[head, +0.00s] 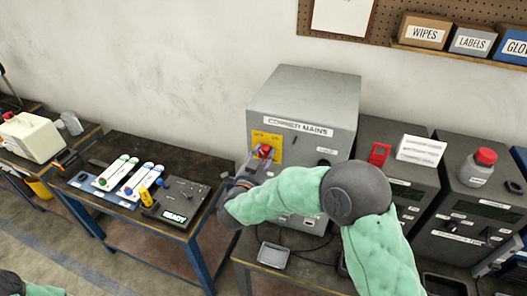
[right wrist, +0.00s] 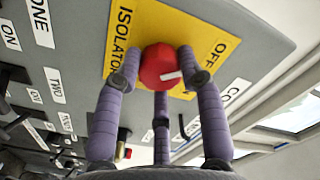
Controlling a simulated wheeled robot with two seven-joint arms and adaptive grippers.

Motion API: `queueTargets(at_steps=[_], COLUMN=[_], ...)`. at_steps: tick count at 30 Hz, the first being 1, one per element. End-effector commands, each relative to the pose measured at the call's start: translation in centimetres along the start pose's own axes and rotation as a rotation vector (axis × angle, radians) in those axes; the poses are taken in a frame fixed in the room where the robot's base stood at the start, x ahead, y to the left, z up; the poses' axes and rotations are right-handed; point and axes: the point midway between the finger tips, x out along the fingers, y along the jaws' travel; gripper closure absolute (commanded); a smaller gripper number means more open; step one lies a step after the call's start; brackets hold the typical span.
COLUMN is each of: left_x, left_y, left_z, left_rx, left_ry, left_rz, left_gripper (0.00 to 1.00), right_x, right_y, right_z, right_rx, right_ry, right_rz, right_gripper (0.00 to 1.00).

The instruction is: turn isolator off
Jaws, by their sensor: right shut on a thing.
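The isolator is a red rotary knob (right wrist: 158,66) with a white pointer mark on a yellow plate (right wrist: 178,20) lettered ISOLATOR and OFF. In the right wrist view the pointer mark lies to the right on the knob. My right gripper (right wrist: 160,80) is shut on the knob, with purple fingers on both sides and one below. In the head view the knob (head: 264,151) sits on the front of the grey mains cabinet (head: 306,96), with my right gripper (head: 256,162) at it.
A dark table (head: 137,150) with coloured strips and a READY box (head: 175,215) stands left of the cabinet. Dark instrument boxes (head: 463,211) stand to the right. A small metal tray (head: 274,255) lies in front of the cabinet, below my right arm.

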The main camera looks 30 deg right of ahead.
Motion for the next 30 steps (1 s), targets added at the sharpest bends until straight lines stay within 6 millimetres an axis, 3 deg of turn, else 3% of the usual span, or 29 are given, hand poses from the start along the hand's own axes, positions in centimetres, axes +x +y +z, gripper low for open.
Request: queueTargets(at_steps=[10,25,26,28,30], left_x=[-0.95,-1.00,-1.00,-1.00,-1.00], left_y=[0.34,0.36,0.36,0.36,0.36], left_z=[0.04,0.04,0.04,0.04,0.04], left_rx=[0.000,0.000,0.000,0.000,0.000], left_ry=[0.000,0.000,0.000,0.000,0.000], left_rz=[0.000,0.000,0.000,0.000,0.000], left_gripper=[0.60,0.60,0.60,0.60,0.60], right_x=[-0.09,-0.12,-0.13,-0.12,-0.10], right_y=[0.09,0.23,0.23,0.23,0.19], right_z=[0.25,0.39,0.39,0.38,0.31], right_rx=[-0.123,-0.140,-0.140,-0.140,-0.138], right_ry=[-0.007,-0.009,-0.009,-0.009,-0.007], right_rz=[-0.001,0.000,0.000,0.001,0.001], right_gripper=[0.93,0.93,0.55,0.37,0.37])
